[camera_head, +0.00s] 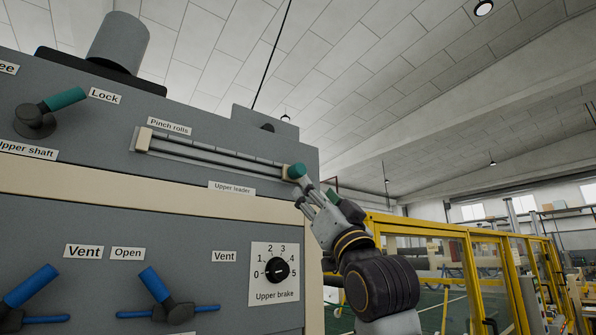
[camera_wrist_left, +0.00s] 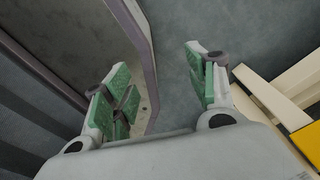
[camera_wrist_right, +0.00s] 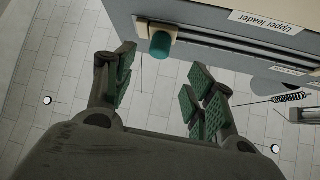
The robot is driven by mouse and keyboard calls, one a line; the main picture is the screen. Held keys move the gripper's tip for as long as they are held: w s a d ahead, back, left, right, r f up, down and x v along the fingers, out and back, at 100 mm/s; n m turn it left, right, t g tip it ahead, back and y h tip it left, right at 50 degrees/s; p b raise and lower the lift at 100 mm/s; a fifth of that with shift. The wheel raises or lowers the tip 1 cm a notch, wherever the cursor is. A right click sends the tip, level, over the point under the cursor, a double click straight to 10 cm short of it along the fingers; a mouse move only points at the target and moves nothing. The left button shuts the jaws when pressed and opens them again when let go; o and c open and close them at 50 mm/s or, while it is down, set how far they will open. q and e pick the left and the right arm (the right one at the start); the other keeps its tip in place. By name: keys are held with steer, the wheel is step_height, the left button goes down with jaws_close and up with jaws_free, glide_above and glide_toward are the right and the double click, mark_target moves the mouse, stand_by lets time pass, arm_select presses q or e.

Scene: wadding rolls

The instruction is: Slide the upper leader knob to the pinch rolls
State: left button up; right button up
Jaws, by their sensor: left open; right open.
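The upper leader knob (camera_head: 296,171) is a teal knob on a cream block at the right end of a slotted rail (camera_head: 215,154). A cream block (camera_head: 143,139) sits at the rail's left end, below the "Pinch rolls" label (camera_head: 169,126). My right gripper (camera_head: 318,195) is open, just below and right of the knob. In the right wrist view the knob (camera_wrist_right: 160,46) appears between and beyond the open fingers (camera_wrist_right: 160,78), which do not grip it. My left gripper (camera_wrist_left: 163,88) is open and empty; it is out of the head view.
The grey panel also carries a teal lock lever (camera_head: 64,99), blue vent levers (camera_head: 153,284) and an upper brake dial (camera_head: 277,270). A yellow guard fence (camera_head: 450,230) stands to the right. A pale and yellow structure (camera_wrist_left: 285,105) is beside the left gripper.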

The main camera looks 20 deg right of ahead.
mark_target(301, 174)
steer(key=p+x, duration=0.2)
steer(key=x, duration=0.6)
steer(key=shift+r+p, duration=0.15)
steer(key=shift+p, duration=0.15)
steer(key=p+x, duration=0.1)
steer(key=x, duration=0.1)
steer(key=shift+w+r, duration=0.2)
steer(key=shift+w, duration=0.05)
arm_select(q)
steer(key=shift+d+r+p, duration=0.1)
steer(key=shift+d+r, duration=0.3)
steer(key=shift+r, duration=0.35)
steer(key=shift+d+r+p, duration=0.1)
steer(key=shift+d+r, duration=0.35)
steer(key=shift+r, duration=0.25)
steer(key=shift+d+r+p, duration=0.1)
steer(key=shift+d+r, duration=0.3)
steer(key=shift+r, duration=0.35)
arm_select(e)
steer(key=shift+x, duration=1)
steer(key=c, duration=1.1)
arm_select(q)
steer(key=shift+d, duration=0.15)
